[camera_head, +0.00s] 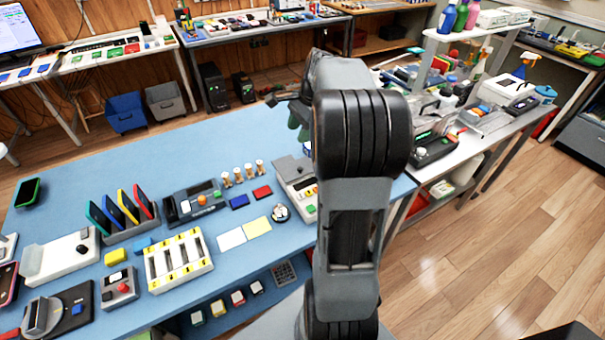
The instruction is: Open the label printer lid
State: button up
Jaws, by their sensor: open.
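A light grey box (303,192) with a dark grey top and small coloured controls stands at the right end of the blue bench. It looks like the label printer, and its top looks closed. My arm hides its right side. My gripper (272,97) shows only in part beyond the arm, as dark finger shapes at its left. It is open, raised above the far right edge of the bench and apart from the box. I cannot see anything between its fingers.
The blue bench (150,150) holds a rack of coloured phones (130,230), a dark device with a screen (193,203), a white slotted tray (180,262), paper sheets (243,233) and a small bell (281,213). The bench's far left is mostly clear. A crowded side table (460,150) stands at the right.

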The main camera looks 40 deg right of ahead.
aim_at(301, 168)
jog(key=d+f+m+y+b, duration=0.1)
jog(key=d+f+m+b, duration=0.1)
jog(key=d+f+m, duration=0.5)
jog(key=w+a+f, duration=0.1)
jog(key=f, duration=0.2)
jog(key=w+a+f+n, duration=0.1)
jog(key=f, duration=0.3)
jog(key=w+a+f+n, duration=0.1)
jog(key=f, duration=0.3)
jog(key=shift+a, duration=0.35)
jog(key=shift+c, duration=0.3)
grip_shut()
